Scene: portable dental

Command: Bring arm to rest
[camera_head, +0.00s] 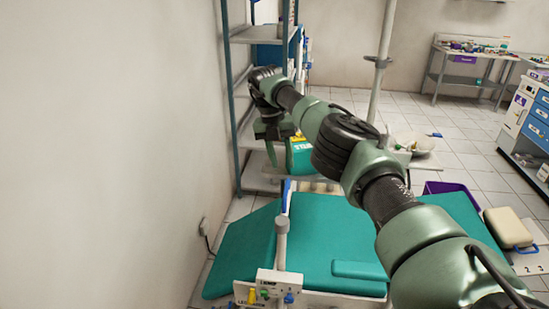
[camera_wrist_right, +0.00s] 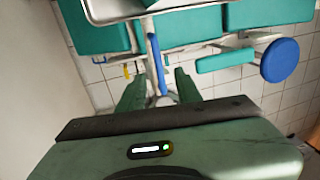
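My right arm reaches from the lower right of the head view toward the shelf unit. Its gripper (camera_head: 270,148) hangs fingers-down near the left wall, beside a green box (camera_head: 301,158). In the right wrist view the two green fingers of the gripper (camera_wrist_right: 158,88) stand apart with nothing held between them. A pale post with a blue part (camera_wrist_right: 155,62) shows beyond the gap, apart from the fingers. My left gripper is in neither view.
A teal dental chair (camera_head: 325,235) lies below the arm. A metal shelf unit (camera_head: 232,95) stands by the left wall, and a pale pole (camera_head: 381,62) rises behind the arm. A blue round stool seat (camera_wrist_right: 280,60) is at the right wrist view's right. Open tiled floor lies at the back right.

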